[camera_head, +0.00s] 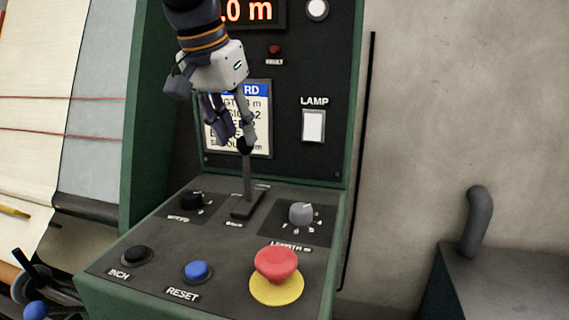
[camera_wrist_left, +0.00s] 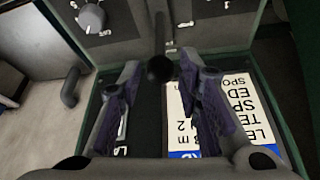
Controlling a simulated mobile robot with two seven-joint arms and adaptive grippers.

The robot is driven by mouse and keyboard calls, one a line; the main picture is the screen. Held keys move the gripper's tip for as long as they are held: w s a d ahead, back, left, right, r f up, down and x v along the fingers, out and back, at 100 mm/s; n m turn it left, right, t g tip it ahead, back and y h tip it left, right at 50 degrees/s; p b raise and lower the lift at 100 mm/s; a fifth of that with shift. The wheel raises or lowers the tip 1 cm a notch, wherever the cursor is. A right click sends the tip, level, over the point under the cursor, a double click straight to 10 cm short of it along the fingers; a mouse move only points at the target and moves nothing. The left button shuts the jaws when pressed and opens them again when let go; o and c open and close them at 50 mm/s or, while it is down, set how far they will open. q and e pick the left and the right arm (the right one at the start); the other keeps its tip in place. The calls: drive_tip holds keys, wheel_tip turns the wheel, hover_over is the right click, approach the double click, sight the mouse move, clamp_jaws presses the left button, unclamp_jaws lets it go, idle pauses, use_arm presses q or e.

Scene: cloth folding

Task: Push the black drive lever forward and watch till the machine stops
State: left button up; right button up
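The black drive lever (camera_head: 247,178) stands up from a slot in the middle of the sloped control desk. Its dark knob (camera_head: 245,146) is at the fingertips of my left gripper (camera_head: 234,136), which comes down from above. In the left wrist view the knob (camera_wrist_left: 160,69) shows between and just beyond the two spread fingers of the gripper (camera_wrist_left: 160,80). The gripper is open, with room on both sides of the knob. I cannot tell whether a finger touches it. A red-lit display (camera_head: 247,11) shows ".0 m", its left part hidden. My right gripper is not in view.
The desk carries a black INCH button (camera_head: 137,255), a blue RESET button (camera_head: 198,271), a red mushroom button (camera_head: 276,264) on yellow, a black knob (camera_head: 192,201) and a grey LENGTH knob (camera_head: 301,214). A printed card (camera_head: 262,135) and LAMP switch (camera_head: 313,126) are behind.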

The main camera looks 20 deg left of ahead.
sight(249, 165)
use_arm(q)
drive_tip(key=x, duration=1)
drive_tip(key=shift+f, duration=0.15)
clamp_jaws()
drive_tip(key=shift+w, duration=0.1)
